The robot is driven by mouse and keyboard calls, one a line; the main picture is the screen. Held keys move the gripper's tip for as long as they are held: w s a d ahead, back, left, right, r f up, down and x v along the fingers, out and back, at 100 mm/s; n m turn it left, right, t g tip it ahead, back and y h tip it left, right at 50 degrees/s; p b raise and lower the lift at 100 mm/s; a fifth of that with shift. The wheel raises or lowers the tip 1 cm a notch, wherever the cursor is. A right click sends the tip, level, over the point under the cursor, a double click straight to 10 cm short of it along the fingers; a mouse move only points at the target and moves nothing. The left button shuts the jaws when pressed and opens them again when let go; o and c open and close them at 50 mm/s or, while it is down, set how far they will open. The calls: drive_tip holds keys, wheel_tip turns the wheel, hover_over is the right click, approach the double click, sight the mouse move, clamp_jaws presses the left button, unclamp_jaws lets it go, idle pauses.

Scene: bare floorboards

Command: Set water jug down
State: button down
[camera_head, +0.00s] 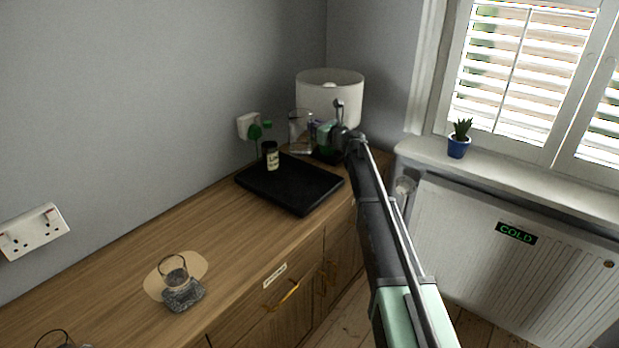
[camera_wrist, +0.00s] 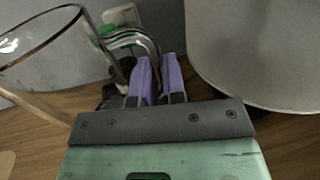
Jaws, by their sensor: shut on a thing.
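The water jug is clear glass and stands upright between the lamp and the wall plug in the head view (camera_head: 299,143). In the wrist view its wide rim (camera_wrist: 42,38) fills the upper left, with the curved glass handle (camera_wrist: 128,32) towards my fingers. My gripper (camera_wrist: 160,75) has purple fingers close together, shut on the jug's handle; the exact grip is partly hidden. In the head view my gripper (camera_head: 313,130) is at the jug's right side. The jug's base is near the wooden top; I cannot tell whether it touches.
A white lamp (camera_head: 330,92) stands close to my gripper. A black tray (camera_head: 300,197) with a dark labelled jar (camera_head: 271,155) lies in front of the jug. A green plug (camera_head: 256,130) is on the wall. The wooden top between is clear.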

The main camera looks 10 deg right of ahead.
wheel_tip(320, 180, down, 15)
drive_tip(key=b, duration=1.2)
drive_tip(key=shift+r, duration=0.35)
drive_tip(key=shift+f, duration=0.2)
drive_tip(key=c, duration=1.2)
unclamp_jaws()
drive_tip(key=shift+r, duration=0.3)
drive_tip(key=v, duration=1.2)
drive_tip(key=shift+a+f, duration=0.1)
